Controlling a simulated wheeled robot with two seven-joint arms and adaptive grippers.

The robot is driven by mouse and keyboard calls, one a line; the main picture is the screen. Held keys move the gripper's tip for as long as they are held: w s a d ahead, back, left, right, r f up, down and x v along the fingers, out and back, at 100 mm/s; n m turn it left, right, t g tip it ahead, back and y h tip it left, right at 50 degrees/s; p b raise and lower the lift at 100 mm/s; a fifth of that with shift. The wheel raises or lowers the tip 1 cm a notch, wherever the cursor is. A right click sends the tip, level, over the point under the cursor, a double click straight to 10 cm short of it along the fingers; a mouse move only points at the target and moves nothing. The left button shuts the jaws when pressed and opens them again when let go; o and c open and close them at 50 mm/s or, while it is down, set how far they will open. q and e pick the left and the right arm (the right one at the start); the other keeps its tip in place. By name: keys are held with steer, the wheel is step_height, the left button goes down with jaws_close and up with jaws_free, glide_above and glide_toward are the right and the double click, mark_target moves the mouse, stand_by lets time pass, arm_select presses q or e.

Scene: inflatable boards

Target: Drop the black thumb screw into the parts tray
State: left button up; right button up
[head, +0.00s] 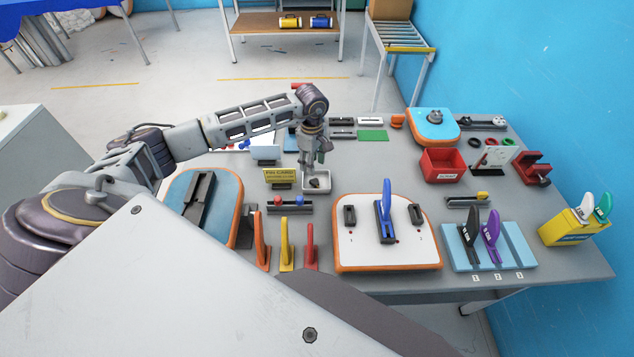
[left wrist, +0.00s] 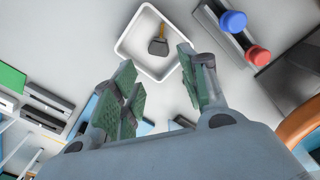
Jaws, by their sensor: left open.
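The small white parts tray (head: 317,192) stands on the grey table near the middle. It also shows in the left wrist view (left wrist: 127,42). The black thumb screw (left wrist: 158,47) lies inside the tray on its floor, with a dark head and a brownish stem. In the head view it is a small dark shape in the tray (head: 314,183). My left gripper (head: 312,158) is above the tray, pointing down. My right gripper is not in view.
A yellow sign (head: 280,176) stands left of the tray. A holder with red and blue knobs (head: 290,208) is in front. A white board with a blue lever (head: 384,212) lies front right. A red bin (head: 442,165) stands further right. Bare table lies right of the tray.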

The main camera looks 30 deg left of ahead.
arm_select(q)
step_height(320, 180, up, 10)
stand_by(0.6)
steer(key=shift+s+d, duration=0.1)
stand_by(0.8)
